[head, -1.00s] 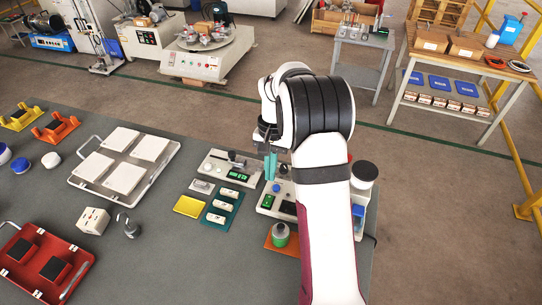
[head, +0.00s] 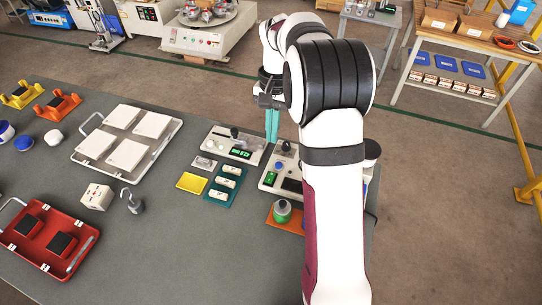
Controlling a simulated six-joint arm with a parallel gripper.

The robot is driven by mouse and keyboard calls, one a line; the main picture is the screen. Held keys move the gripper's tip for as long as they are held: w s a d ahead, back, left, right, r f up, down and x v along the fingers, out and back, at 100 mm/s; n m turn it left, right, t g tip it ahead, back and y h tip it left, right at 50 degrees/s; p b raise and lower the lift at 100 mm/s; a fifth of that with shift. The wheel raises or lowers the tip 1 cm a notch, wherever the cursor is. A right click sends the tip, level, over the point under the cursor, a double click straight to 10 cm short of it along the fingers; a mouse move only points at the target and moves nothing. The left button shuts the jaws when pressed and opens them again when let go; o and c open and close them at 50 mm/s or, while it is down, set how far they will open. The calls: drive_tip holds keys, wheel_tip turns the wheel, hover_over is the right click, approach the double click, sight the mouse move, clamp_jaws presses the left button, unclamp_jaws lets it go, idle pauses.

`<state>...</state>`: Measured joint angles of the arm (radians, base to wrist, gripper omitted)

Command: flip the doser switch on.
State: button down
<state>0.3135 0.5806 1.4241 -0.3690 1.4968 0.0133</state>
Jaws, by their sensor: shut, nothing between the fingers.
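A pale grey control unit (head: 267,187) with a green display, a blue knob (head: 280,165) and a small black switch-like part (head: 286,147) stands on the table, partly hidden by my arm. A second pale unit (head: 217,136) with a green display and a dark lever (head: 234,132) stands to its left. I cannot read labels, so I cannot tell which is the doser or whether its switch is on. My gripper (head: 271,126) has teal fingers pointing down, shut and empty. In the picture it is just beyond the units, between them; its height and any contact are unclear.
Four-tile tray (head: 92,152) and red tray (head: 88,238) are left. The floor lies beyond the table edge.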

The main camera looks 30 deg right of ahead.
sight(269, 180)
drive_tip(key=f, duration=0.4)
drive_tip(key=s+a+f, duration=0.1)
drive_tip(key=f, duration=0.9)
drive_tip(key=shift+s+a, duration=0.15)
drive_tip(key=shift+a, duration=0.05)
drive_tip(key=shift+s+f, duration=0.1)
drive_tip(key=shift+f, duration=0.1)
drive_tip(key=shift+w+d, duration=0.55)
drive_tip(key=shift+w, duration=0.05)
drive_tip(key=shift+r, duration=0.1)
